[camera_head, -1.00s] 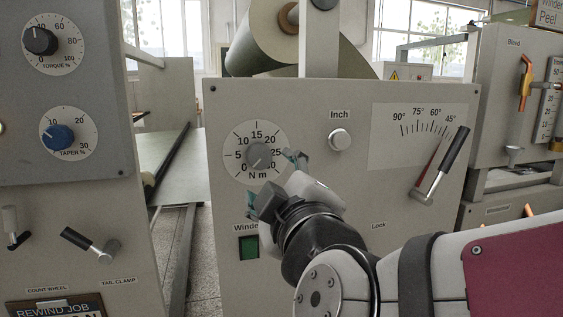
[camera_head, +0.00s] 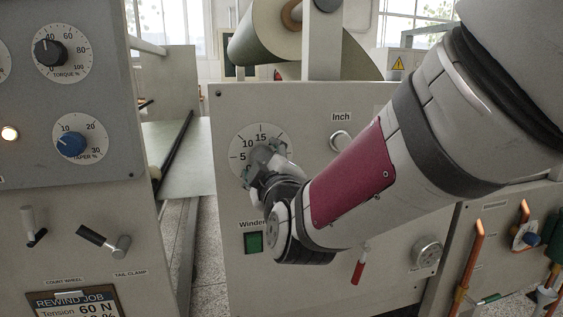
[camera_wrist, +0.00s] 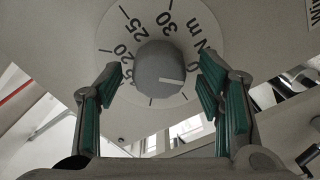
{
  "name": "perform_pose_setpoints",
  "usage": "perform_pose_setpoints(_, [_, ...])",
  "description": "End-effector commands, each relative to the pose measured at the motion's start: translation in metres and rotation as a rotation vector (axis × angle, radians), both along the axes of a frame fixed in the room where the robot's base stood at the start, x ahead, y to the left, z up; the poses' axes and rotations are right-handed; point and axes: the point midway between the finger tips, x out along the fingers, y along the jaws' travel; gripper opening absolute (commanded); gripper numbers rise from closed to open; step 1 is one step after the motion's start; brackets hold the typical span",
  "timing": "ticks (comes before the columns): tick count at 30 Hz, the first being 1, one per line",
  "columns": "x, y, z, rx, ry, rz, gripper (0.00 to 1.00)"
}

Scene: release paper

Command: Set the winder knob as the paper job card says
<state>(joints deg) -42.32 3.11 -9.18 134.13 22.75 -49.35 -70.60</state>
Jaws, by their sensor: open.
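The winder knob (camera_wrist: 158,72) is a grey round knob on a white dial marked in N m (camera_wrist: 190,32). In the wrist view its white pointer line faces right, toward the low end near the 0. My gripper (camera_wrist: 161,82) is open, with one green-padded finger on each side of the knob; whether either touches it is unclear. In the head view my gripper (camera_head: 262,165) covers the lower right of the dial (camera_head: 240,140). The job card (camera_head: 75,304) at lower left reads "REWIND JOB, Tension 60 N"; its lower part is cut off.
The left panel has a black torque knob (camera_head: 49,53), a blue taper knob (camera_head: 70,144) and a tail clamp lever (camera_head: 102,241). The Inch button (camera_head: 340,140) sits close beside my arm. A green window (camera_head: 253,243) lies below the dial.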

Motion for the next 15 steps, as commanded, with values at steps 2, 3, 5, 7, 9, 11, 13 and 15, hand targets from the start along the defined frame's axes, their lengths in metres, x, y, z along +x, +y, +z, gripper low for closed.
perform_pose_setpoints(2, [0.0074,0.0019,-0.0004,0.0,-0.001,-0.001,0.61])
perform_pose_setpoints(3, [0.0094,0.0023,-0.0004,0.0,0.0,-0.001,0.61])
perform_pose_setpoints(5, [0.0117,0.0029,-0.0001,0.0,-0.001,-0.001,0.61])
perform_pose_setpoints(7, [0.0131,0.0033,0.0003,0.0,-0.001,-0.001,0.61])
perform_pose_setpoints(9, [0.0134,0.0034,0.0004,0.0,0.0,0.0,0.61])
perform_pose_setpoints(11, [0.0134,0.0034,0.0004,0.0,0.0,0.0,0.61])
perform_pose_setpoints(13, [0.0132,0.0034,0.0005,0.0,0.0,0.0,0.61])
perform_pose_setpoints(15, [0.0131,0.0033,0.0004,0.0,0.0,0.0,0.52])
